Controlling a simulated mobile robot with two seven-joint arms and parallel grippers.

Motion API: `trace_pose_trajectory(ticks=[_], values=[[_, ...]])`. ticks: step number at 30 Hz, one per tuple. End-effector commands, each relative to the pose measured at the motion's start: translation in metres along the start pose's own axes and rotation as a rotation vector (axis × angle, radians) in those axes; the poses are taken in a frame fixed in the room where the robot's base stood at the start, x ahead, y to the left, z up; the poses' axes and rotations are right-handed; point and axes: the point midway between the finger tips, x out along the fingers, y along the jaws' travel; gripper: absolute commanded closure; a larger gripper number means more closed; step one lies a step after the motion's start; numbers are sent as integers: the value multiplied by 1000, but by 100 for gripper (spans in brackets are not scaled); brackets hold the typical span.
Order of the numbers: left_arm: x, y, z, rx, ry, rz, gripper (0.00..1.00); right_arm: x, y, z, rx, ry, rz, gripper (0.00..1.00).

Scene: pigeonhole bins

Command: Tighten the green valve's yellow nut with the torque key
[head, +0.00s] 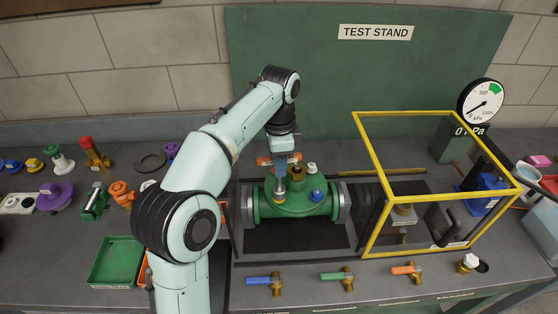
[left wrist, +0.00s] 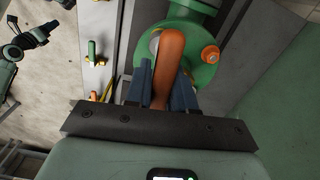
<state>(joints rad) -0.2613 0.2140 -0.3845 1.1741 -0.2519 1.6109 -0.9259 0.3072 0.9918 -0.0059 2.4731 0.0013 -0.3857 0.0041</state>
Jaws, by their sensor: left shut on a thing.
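The green valve (head: 300,207) lies on its side on the test stand; its green body also shows in the left wrist view (left wrist: 205,72). My left gripper (head: 281,184) is over the valve's left part, pointing down. In the left wrist view its two blue-grey fingers (left wrist: 166,80) are shut on an orange handle (left wrist: 171,52), which looks like the torque key. The handle hides what lies under it, so I cannot tell whether the key sits on the yellow nut. An orange-yellow nut (left wrist: 210,54) shows beside the handle. My right gripper is not in view.
A yellow-framed guard (head: 437,113) stands right of the valve, near a pressure gauge (head: 481,101). Several coloured-handled taps line the front edge, including a green one (head: 337,276). A green tray (head: 117,261) and loose fittings lie on the left.

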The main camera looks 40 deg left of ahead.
Motion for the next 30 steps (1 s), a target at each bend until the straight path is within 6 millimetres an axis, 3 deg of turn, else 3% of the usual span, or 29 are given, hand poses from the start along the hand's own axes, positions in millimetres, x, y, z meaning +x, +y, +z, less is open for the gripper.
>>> trace_pose_trajectory(ticks=[14,15,17,30], values=[[11,0,0,0,0,0,100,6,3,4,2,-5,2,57],[11,0,0,0,0,0,67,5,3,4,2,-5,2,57],[10,0,0,0,0,0,47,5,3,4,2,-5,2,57],[11,0,0,0,-1,0,47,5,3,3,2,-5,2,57]])
